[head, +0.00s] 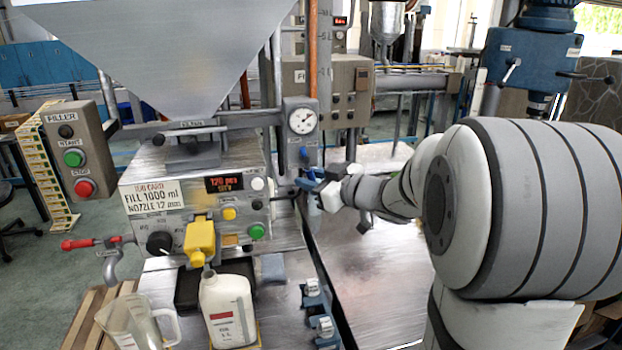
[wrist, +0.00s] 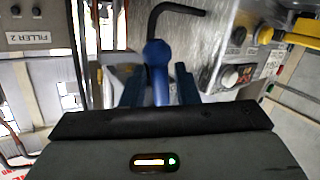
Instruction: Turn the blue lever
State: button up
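The blue lever (wrist: 157,62) shows in the wrist view as a rounded blue handle pointing up the picture, between the two dark blue fingers of my gripper (wrist: 160,92). The fingers stand close on either side of it; whether they press on it cannot be made out. In the head view my gripper (head: 318,188) is at the right side of the filler machine (head: 190,215), below the round pressure gauge (head: 302,120). Blue parts (head: 308,180) show at its tip, and the lever is largely hidden there.
A black bent handle (wrist: 175,10) lies just beyond the lever in the wrist view. A white bottle (head: 228,308) stands under the yellow nozzle (head: 200,240), with a clear jug (head: 138,322) to its left. A red-handled valve (head: 78,243) is at the far left.

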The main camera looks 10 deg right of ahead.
jog(key=shift+o, duration=0.3)
jog(key=v, duration=0.7)
jog(key=shift+s+d, duration=0.2)
jog(key=shift+s, duration=0.15)
jog(key=shift+r, duration=0.1)
